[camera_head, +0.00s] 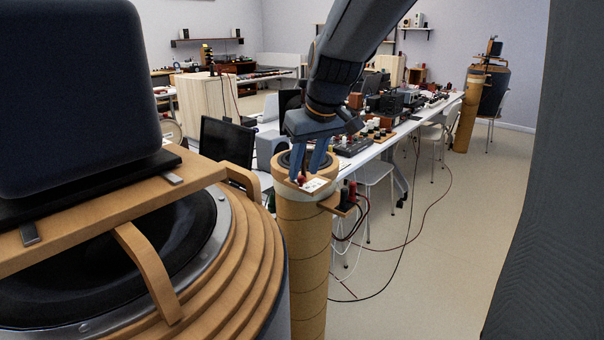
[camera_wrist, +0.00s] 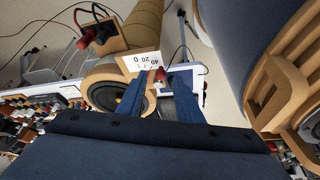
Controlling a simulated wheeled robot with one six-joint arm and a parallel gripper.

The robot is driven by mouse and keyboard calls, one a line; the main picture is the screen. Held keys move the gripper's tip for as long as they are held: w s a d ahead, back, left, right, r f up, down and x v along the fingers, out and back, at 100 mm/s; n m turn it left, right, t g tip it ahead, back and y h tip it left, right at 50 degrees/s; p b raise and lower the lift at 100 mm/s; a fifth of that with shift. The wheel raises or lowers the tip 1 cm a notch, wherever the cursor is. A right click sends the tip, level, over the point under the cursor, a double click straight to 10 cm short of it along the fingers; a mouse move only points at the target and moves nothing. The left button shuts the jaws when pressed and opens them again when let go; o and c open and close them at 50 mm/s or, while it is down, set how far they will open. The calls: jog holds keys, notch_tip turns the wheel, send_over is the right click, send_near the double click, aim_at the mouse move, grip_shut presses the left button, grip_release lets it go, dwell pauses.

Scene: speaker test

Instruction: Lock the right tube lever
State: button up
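The tube (camera_head: 301,262) is a tan, banded upright column with a small speaker in its top. A white card with scale numbers (camera_head: 315,185) lies on its top rim. In the wrist view the card (camera_wrist: 140,62) reads 40, 20, 0. A small red-tipped lever (camera_wrist: 160,75) sits by the card, near my fingertips. My gripper (camera_head: 306,172) points down over the tube's top, its two blue fingers apart. The wrist view shows the gripper (camera_wrist: 154,84) with a gap between the fingertips at the lever. I cannot tell whether either finger touches it.
A large wooden speaker (camera_head: 225,270) with a dark box (camera_head: 75,95) on it fills the left foreground. A side block with plugs and cables (camera_head: 345,200) juts from the tube. A long table of equipment (camera_head: 400,125) stands behind. Floor at right is clear.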

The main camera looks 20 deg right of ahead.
jog(key=shift+x, duration=1.35)
grip_shut()
